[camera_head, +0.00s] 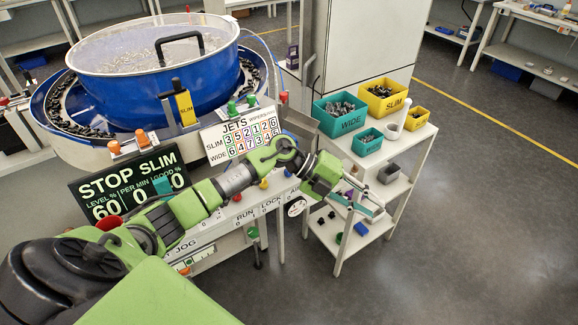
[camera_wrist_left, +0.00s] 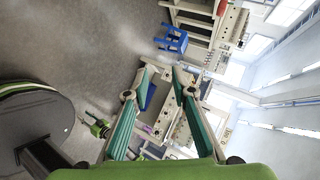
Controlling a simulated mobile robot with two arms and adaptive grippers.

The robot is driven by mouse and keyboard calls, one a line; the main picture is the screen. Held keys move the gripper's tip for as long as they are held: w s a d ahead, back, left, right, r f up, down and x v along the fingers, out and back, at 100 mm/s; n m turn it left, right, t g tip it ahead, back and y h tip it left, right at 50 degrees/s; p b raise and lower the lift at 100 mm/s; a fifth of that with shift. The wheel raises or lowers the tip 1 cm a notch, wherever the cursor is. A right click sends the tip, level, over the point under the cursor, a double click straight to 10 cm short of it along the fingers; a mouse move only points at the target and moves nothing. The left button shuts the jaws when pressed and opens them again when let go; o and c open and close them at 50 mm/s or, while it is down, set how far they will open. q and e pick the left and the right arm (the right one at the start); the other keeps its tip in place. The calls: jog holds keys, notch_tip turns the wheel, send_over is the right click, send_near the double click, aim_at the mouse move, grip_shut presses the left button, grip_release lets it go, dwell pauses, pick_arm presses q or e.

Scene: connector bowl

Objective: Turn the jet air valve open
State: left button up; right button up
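My left gripper (camera_head: 372,200) reaches past the front of the feeder, at the right end of the control panel, beside the white cart. Its fingers also show in the left wrist view (camera_wrist_left: 160,75), spread apart with nothing between them. Green knobs (camera_head: 232,107) stand above the JETS board (camera_head: 240,133). I cannot tell which of these is the valve.
A blue bowl feeder (camera_head: 150,95) stands at the upper left, with a STOP SLIM display (camera_head: 130,185) in front. The white cart (camera_head: 420,135) carries WIDE (camera_head: 340,124) and SLIM (camera_head: 393,108) bins. The floor (camera_head: 480,240) at right is clear.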

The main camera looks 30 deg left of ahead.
pick_arm(q)
jog(key=s+a+r+y+b, duration=0.1)
jog(key=a+r+y, duration=0.35)
jog(key=a, duration=0.35)
jog(key=s+a+r+m+y, duration=0.1)
jog(key=a+r+y, duration=0.2)
jog(key=a+y, duration=0.35)
jog(key=a+r+y+b, duration=0.1)
jog(key=a+r+y, duration=0.2)
jog(key=a, duration=0.6)
jog(key=shift+m+t, duration=0.3)
jog(key=p+x, duration=0.1)
jog(key=x, duration=0.5)
jog(key=p+x, duration=0.1)
jog(key=x, duration=0.6)
jog(key=shift+s+d+f+p, duration=0.1)
jog(key=shift+d+f+p, duration=0.1)
jog(key=shift+p, duration=0.15)
grip_shut()
